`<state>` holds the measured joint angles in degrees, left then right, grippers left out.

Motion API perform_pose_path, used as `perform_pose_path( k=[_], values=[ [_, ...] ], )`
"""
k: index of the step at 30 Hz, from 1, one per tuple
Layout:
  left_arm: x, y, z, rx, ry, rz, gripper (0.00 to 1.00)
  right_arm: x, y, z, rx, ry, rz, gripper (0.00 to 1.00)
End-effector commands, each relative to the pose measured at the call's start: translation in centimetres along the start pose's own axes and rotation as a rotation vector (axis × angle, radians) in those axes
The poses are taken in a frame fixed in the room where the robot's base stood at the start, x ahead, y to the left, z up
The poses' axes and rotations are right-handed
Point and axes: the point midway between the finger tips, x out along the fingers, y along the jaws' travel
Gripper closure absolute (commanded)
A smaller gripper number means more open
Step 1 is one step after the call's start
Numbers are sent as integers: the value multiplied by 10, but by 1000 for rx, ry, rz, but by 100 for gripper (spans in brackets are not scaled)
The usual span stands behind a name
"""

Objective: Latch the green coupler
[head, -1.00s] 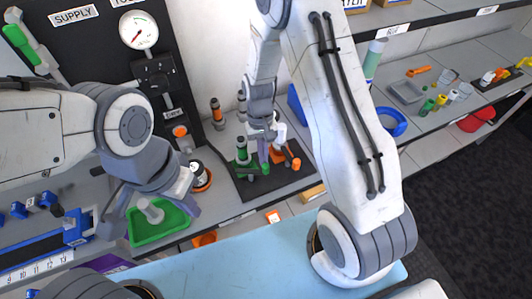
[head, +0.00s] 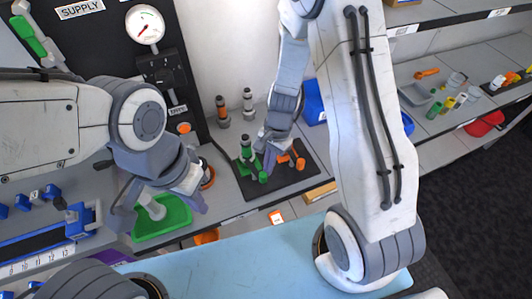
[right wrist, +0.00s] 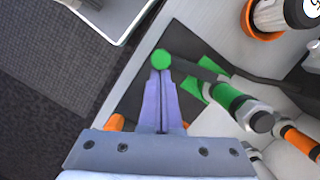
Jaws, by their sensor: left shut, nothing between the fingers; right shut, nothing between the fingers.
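The green coupler (head: 247,151) stands upright on a dark mat, with a green band on a grey body; the band also shows in the right wrist view (right wrist: 228,97). A dark lever runs from it to a round green knob (right wrist: 161,59), also in the head view (head: 263,177). My right gripper (right wrist: 161,74) is shut and empty, its purple fingertips right at the knob; contact is unclear. In the head view my right gripper (head: 268,163) is beside the coupler and partly hides its lever. My left gripper (head: 196,202) is shut and empty by the green tray (head: 170,226).
An orange-banded coupler (head: 221,108) and a grey-banded one (head: 248,103) stand behind. Orange lever parts (head: 299,163) lie just right of my right gripper. A cylinder with an orange base (head: 207,177) stands left of the mat (head: 235,203). A gauge panel rises at back left.

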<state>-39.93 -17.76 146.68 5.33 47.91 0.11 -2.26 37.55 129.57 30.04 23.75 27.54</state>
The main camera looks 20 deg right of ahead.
Motion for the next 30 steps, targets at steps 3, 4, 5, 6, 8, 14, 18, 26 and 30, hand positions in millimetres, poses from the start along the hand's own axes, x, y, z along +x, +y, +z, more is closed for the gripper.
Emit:
perform_pose_path(
  k=[3,4,5,6,8,14,18,26,30],
  values=[
    [2,0,0,0,0,0,100,1,1,3,41,1,-12,100],
    [2,0,0,0,0,0,100,1,1,3,40,1,-11,100],
    [3,0,0,0,0,0,100,1,1,4,39,1,-11,100],
    [3,0,0,0,0,0,100,1,1,4,38,1,-11,100],
    [3,0,0,0,0,0,100,2,2,5,38,1,-10,100],
    [4,0,0,0,0,0,100,2,2,7,37,1,-10,100],
    [4,0,0,0,0,0,100,2,2,7,37,0,-10,100],
    [4,0,0,0,0,0,100,2,2,7,36,0,-10,100],
    [3,0,0,0,0,0,100,1,2,7,36,0,-10,100]
  ],
)
